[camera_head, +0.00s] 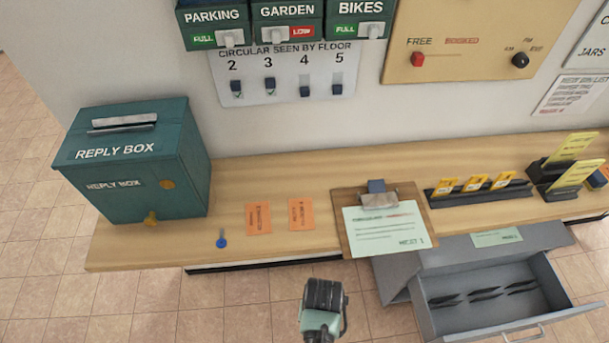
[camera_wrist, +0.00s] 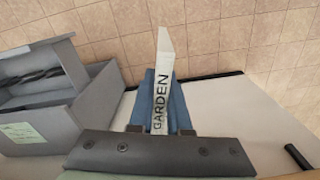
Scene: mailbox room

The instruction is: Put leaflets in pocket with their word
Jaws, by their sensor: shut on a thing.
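My gripper (camera_wrist: 160,110) shows in the wrist view with its blue fingers shut on a thin white leaflet (camera_wrist: 165,72). The leaflet's visible edge reads GARDEN. It stands out from between the fingers, clear of any surface I can see. In the head view, the dark green pockets sit on the wall at the top: PARKING (camera_head: 212,16), GARDEN (camera_head: 287,12) and BIKES (camera_head: 360,9). The GARDEN one shows a red LOW tag; the other two show green FULL tags. Their upper parts are cut off. The fingers and leaflet do not show in the head view.
A green reply box (camera_head: 135,150) stands at the shelf's left end. Two orange cards (camera_head: 258,217) and a clipboard (camera_head: 345,205) lie on the wooden shelf (camera_head: 280,175). A grey drawer (camera_head: 425,305) stands open at lower right, and also shows in the wrist view (camera_wrist: 105,95).

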